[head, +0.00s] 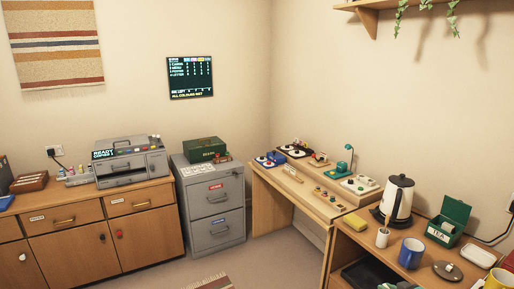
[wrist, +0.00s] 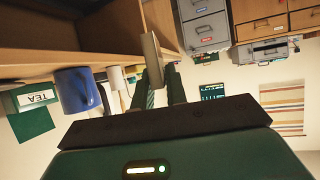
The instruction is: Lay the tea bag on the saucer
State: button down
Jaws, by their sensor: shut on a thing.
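My gripper (wrist: 160,88) shows in the wrist view, which is upside down. Its two dark green fingers are shut on a pale, flat thing that looks like the tea bag (wrist: 152,57), held near the wooden counter. In the head view neither my gripper nor the held tea bag can be seen. A pale, rounded dish (head: 478,256) at the right of the counter may be the saucer; I cannot tell for sure. The open green tea box (head: 447,226) stands behind it, and its TEA label also shows in the wrist view (wrist: 38,97).
A blue mug (head: 411,252), a white kettle (head: 399,199), a small white pot (head: 382,238), a yellow sponge (head: 358,224), a grey lid (head: 447,270) and a yellow mug (head: 499,281) crowd the counter. The desk (head: 300,198) and grey cabinet (head: 213,205) stand further left.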

jog(key=a+f+m+h, duration=0.1)
jog(key=a+f, duration=0.3)
jog(key=a, duration=0.9)
jog(key=a+f+m+h, duration=0.1)
jog(key=a+f+h, duration=0.1)
jog(key=a, duration=1.1)
jog(key=shift+s+a+f+m, duration=0.3)
jog(key=shift+s+f+m, duration=0.1)
jog(key=shift+f, duration=0.5)
